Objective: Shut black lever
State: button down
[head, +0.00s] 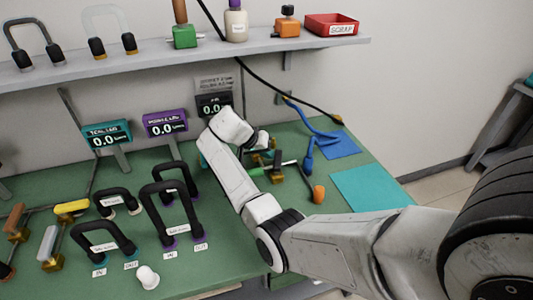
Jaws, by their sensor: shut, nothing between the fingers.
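My white arm reaches from the lower right over the green bench (218,262). Its end, my gripper (264,143), is above the brass fittings at the middle back of the bench. The gripper is small in the picture, and it looks shut and empty. Just below it are a brass valve fitting (276,175) and a green handle (258,171). Dark parts show around this fitting, but I cannot clearly make out the black lever or its angle. My arm and gripper hide part of that area. I cannot tell whether the gripper touches anything there.
Black looped tubes (112,190) stand left of my arm, near a white knob (147,277). Yellow (72,207) and white (48,243) handled valves are at left. A teal mat (370,188) lies clear at right. A shelf (170,58) runs above.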

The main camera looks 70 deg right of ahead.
aim_at(280, 152)
jog(key=shift+s+d, duration=0.1)
jog(key=shift+d, duration=0.05)
jog(key=shift+s+d+p, duration=0.35)
jog(key=shift+s+d, duration=0.15)
jog(key=shift+s, duration=0.05)
jog(key=shift+s+d+r+p, duration=0.1)
jog(key=shift+s+d+p, duration=0.35)
jog(key=shift+s, duration=0.4)
jog(key=shift+s+d+p, duration=0.1)
jog(key=shift+s+p, duration=0.4)
jog(key=shift+s, duration=0.8)
jog(key=shift+s+p, duration=0.2)
jog(key=shift+p, duration=0.15)
jog(key=shift+w, duration=0.1)
